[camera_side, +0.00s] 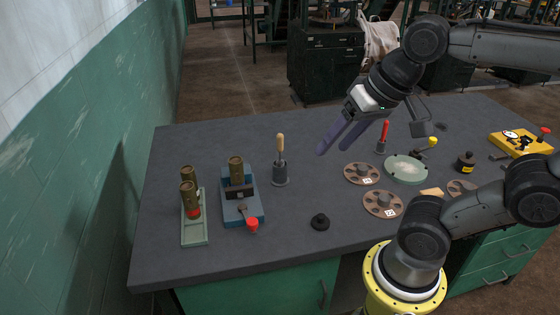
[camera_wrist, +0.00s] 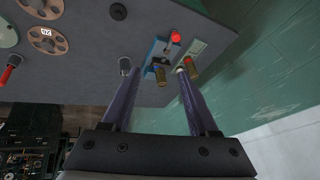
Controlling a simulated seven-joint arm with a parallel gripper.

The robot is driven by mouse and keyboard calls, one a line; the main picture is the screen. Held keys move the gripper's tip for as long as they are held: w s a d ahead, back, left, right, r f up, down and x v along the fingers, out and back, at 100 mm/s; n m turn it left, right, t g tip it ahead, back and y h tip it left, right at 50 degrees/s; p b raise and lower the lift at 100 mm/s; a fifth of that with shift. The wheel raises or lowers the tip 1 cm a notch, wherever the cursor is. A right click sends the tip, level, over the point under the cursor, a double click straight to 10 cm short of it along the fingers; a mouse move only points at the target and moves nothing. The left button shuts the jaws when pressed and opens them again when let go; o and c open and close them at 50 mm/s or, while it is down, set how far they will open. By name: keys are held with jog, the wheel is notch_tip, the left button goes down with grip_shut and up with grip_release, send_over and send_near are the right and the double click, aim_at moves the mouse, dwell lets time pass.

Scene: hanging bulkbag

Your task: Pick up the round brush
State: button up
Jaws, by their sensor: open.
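What looks like the round brush (camera_side: 280,142) stands upright in a grey cylindrical holder (camera_side: 280,175), left of the table's middle; only its wooden handle shows and its bristles are hidden. In the wrist view the holder (camera_wrist: 125,65) appears small, near the left fingertip. My gripper (camera_side: 336,152) is open and empty, with its two long purple fingers in the air, up and to the right of the brush in the side view. In the wrist view the gripper (camera_wrist: 157,74) shows a wide gap between its fingers.
A blue fixture (camera_side: 228,209) with a brass-coloured cylinder and a green tray (camera_side: 195,234) with similar cylinders stand at left. A black knob (camera_side: 320,222) lies in front. A red-handled tool (camera_side: 384,132), brown discs (camera_side: 362,173) and a round green dish (camera_side: 418,174) are at right.

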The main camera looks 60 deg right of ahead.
jog(key=w+d+r+m, duration=0.2)
jog(key=w+r+m, duration=0.1)
jog(key=w+m, duration=0.15)
jog(key=m+g, duration=0.5)
jog(key=m, duration=0.4)
send_over(280, 151)
notch_tip(280, 151, down, 8)
jog(key=shift+m+g, duration=0.3)
jog(key=shift+m, duration=0.15)
jog(key=f, duration=0.1)
jog(key=d+f, duration=0.1)
jog(key=f, duration=0.1)
jog(key=shift+w+d+f, duration=0.3)
jog(key=shift+d+f, duration=0.05)
jog(key=shift+f, duration=0.05)
notch_tip(280, 151, down, 7)
jog(key=shift+a+r, duration=0.1)
jog(key=shift+a+f, duration=0.15)
jog(key=shift+f, duration=1.45)
jog(key=shift+a+f, duration=0.15)
jog(key=shift+f, duration=1.4)
grip_shut()
